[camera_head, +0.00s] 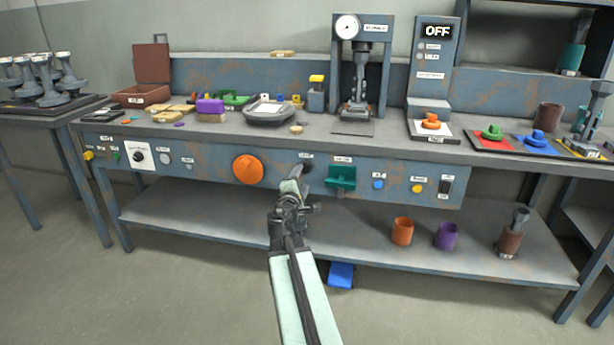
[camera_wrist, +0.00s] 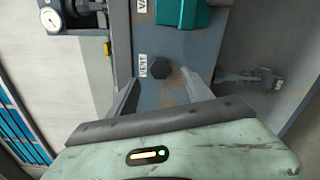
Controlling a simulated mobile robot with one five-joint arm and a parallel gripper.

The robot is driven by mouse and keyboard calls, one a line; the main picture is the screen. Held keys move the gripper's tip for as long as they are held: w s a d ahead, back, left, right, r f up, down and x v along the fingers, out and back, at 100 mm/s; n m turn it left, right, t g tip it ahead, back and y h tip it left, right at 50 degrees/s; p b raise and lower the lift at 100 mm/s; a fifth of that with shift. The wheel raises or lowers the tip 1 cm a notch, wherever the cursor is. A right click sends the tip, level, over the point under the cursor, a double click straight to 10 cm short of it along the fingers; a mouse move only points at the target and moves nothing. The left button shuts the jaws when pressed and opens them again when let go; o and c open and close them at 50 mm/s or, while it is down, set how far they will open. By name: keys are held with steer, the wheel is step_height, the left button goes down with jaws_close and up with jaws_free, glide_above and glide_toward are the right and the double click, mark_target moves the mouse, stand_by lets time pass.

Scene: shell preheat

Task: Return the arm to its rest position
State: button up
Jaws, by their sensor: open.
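My arm reaches forward from the bottom of the head view, and my gripper (camera_head: 299,177) is close to the front panel of the workbench (camera_head: 215,172). In the wrist view my gripper (camera_wrist: 159,84) is open with nothing between its fingers. A dark knob (camera_wrist: 160,68) labelled VENT lies just beyond the fingertips, between them in the picture; I cannot tell the exact gap. The knob (camera_head: 307,166) is partly covered by my gripper in the head view.
An orange knob (camera_head: 248,169) is left of my gripper and a green holder (camera_head: 341,177) right of it. A press with a gauge (camera_head: 347,27) stands above. Orange (camera_head: 402,231) and purple (camera_head: 446,236) cups stand on the lower shelf (camera_head: 350,243). Open floor lies in front.

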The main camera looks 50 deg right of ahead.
steer(key=shift+s+a, duration=0.3)
steer(key=shift+a, duration=0.15)
